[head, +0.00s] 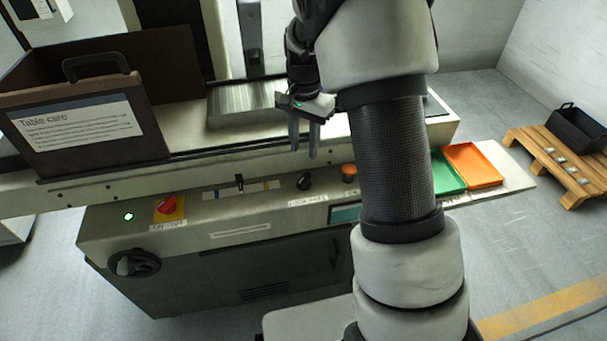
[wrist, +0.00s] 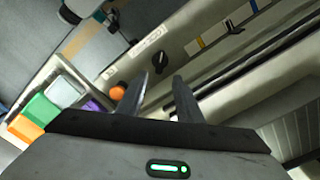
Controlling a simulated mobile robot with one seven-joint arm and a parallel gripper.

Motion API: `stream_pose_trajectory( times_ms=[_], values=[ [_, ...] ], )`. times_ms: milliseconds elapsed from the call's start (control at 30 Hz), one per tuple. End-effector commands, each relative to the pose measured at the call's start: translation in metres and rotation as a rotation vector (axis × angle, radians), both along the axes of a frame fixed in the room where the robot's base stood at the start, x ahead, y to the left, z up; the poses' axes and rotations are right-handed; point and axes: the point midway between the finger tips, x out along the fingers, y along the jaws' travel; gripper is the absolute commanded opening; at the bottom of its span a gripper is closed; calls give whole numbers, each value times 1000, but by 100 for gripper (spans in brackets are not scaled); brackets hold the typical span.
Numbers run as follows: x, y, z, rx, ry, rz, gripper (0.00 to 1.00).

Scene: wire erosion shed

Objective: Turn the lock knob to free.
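The lock knob (head: 305,181) is a small black knob on the sloping front panel of the machine. A white label (head: 307,200) sits below it; its print is too small to read fully. In the wrist view the knob (wrist: 132,62) lies beyond the fingertips, up and to the left, its pointer slanting. My gripper (head: 303,150) hangs above and behind the knob with its fingers pointing down. In the wrist view the two fingers of my gripper (wrist: 157,82) stand apart with nothing between them. They do not appear to touch the knob.
An orange button (head: 349,171) is right of the knob, and a slider lever (head: 239,183) left. Further left are a red switch (head: 167,205) and a handwheel (head: 134,262). Green (head: 448,173) and orange (head: 474,165) trays stand at the right end. A brown box (head: 84,134) stands back left.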

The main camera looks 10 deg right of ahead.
Motion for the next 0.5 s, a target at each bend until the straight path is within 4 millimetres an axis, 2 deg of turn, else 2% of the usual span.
stream_pose_trajectory(
  times_ms=[33, 300, 500],
  values=[
    [-1, 0, -15, 0, 4, 0, 33],
    [-1, 0, -72, 1, 4, -2, 33],
    [-1, 0, -98, 1, 2, 0, 33]
  ],
)
